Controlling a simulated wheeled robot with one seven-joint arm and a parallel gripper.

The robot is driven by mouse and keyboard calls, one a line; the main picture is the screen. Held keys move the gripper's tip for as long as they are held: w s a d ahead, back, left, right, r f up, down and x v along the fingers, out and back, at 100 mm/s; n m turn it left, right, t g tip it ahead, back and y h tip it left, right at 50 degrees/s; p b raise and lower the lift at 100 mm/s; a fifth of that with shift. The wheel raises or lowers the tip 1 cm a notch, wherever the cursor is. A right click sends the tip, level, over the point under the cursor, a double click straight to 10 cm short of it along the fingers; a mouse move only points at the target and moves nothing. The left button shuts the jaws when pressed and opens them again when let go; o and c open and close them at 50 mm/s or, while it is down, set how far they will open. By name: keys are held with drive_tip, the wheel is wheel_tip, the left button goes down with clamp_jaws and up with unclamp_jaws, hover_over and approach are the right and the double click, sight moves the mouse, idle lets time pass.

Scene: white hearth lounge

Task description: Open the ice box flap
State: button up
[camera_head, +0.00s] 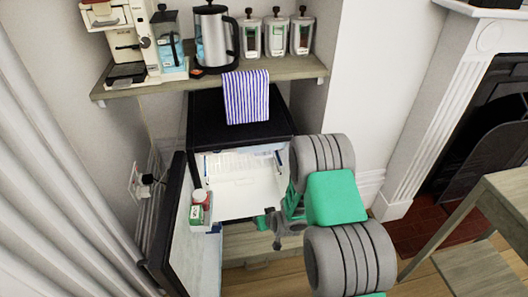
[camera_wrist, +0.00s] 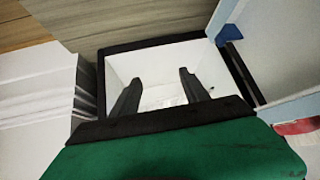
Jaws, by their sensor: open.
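A small black fridge (camera_head: 232,110) stands under a shelf with its door (camera_head: 168,222) swung open to the left. Its white interior (camera_head: 245,202) shows, with a pale panel (camera_head: 232,164) near the top that may be the ice box flap; I cannot tell its edges or whether it is shut. My gripper (camera_head: 277,228) is open and empty at the fridge opening, toward its lower right in the head view. In the wrist view my gripper (camera_wrist: 160,77) has its fingers apart before the white interior (camera_wrist: 160,62). No flap is clear there.
The shelf (camera_head: 290,67) above carries a kettle (camera_head: 213,38) and several jars. A wooden table (camera_head: 485,225) stands at right.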

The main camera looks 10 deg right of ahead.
drive_tip(key=w+r+t, duration=0.4)
drive_tip(key=w+r, duration=0.3)
drive_tip(key=n+t+h, duration=0.2)
drive_tip(key=t, duration=0.4)
approach(264, 147)
drive_tip(key=w+r, duration=0.1)
drive_tip(key=w, duration=0.8)
drive_tip(key=shift+a+f+p, duration=0.1)
drive_tip(key=shift+f+p, duration=0.05)
drive_tip(key=shift+p, duration=0.15)
clamp_jaws()
